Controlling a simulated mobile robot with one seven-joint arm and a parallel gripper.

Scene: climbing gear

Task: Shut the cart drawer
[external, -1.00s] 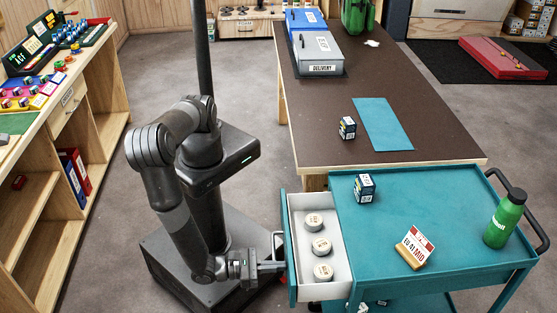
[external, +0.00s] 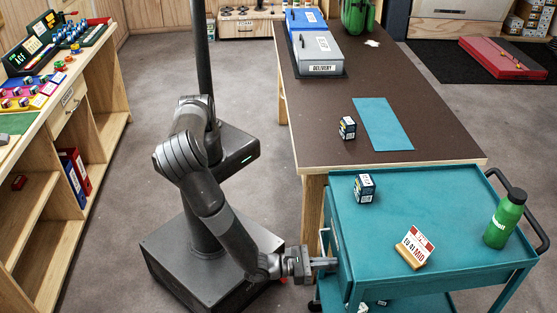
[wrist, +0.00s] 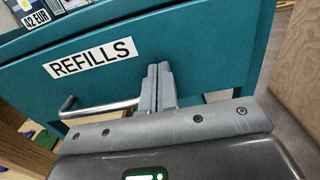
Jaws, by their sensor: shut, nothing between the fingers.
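The teal cart (external: 380,210) stands at the lower right in the external view. Its drawer is flush with the cart's left side, and the contents are hidden. In the wrist view the teal drawer front (wrist: 190,60) carries a "REFILLS" label (wrist: 93,58) and a metal bar handle (wrist: 100,108). My gripper (external: 330,262) is shut and empty, with its fingers at the drawer front. In the wrist view the closed fingertips (wrist: 158,72) reach above the handle bar against or very near the drawer front; I cannot tell if they touch it.
On the cart top are a small box (external: 364,188), a price sign (external: 416,248) and a green bottle (external: 504,218). A brown-topped table (external: 400,90) stands right behind the cart. A wooden shelf unit (external: 60,190) is at the left.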

